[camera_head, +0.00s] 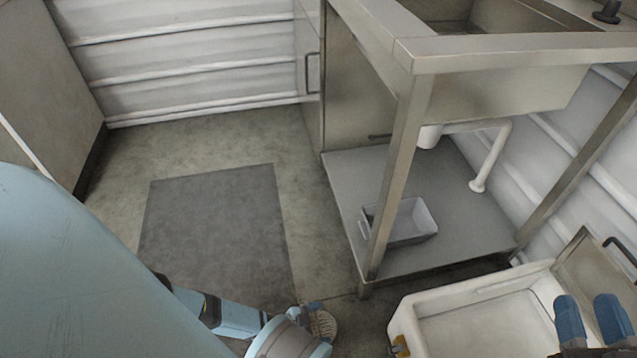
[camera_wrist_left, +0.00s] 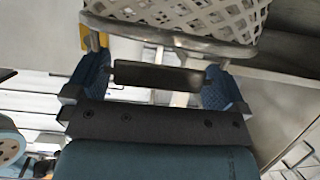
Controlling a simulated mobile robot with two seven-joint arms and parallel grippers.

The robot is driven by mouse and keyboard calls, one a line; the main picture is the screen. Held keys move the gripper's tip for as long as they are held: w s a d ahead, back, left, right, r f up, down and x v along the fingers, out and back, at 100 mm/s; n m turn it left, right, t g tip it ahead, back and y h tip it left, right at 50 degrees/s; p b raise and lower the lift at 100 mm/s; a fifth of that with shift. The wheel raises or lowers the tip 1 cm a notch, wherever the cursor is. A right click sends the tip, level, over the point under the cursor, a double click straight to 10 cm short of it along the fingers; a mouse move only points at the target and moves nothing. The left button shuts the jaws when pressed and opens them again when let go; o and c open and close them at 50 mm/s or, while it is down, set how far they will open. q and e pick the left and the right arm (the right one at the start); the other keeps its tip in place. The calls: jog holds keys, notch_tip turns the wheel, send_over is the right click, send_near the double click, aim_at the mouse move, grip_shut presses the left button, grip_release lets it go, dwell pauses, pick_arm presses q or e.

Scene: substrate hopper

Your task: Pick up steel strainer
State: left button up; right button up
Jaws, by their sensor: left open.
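A pale perforated basket with a grey tubular rim (camera_wrist_left: 160,35), which looks like the steel strainer, is at the top of the left wrist view, cut off by the frame. My left gripper (camera_wrist_left: 157,85) is open, its blue fingers spread just below the rim. A dark bar (camera_wrist_left: 160,76) lies between the fingers; I cannot tell whether it belongs to the basket. In the head view my left gripper (camera_head: 312,308) is at the bottom centre, mostly hidden by my arm, with a small latticed patch (camera_head: 322,326) beside it.
A white bin (camera_head: 470,292) with a yellow corner piece stands at the lower right, close to the steel sink table (camera_head: 404,165). A grey tub (camera_head: 412,225) sits on the table's lower shelf (camera_head: 350,182). The floor around the dark mat (camera_head: 215,225) is clear.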

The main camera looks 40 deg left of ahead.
pick_arm(q)
jog(key=shift+r, duration=0.1)
jog(key=c, duration=0.8)
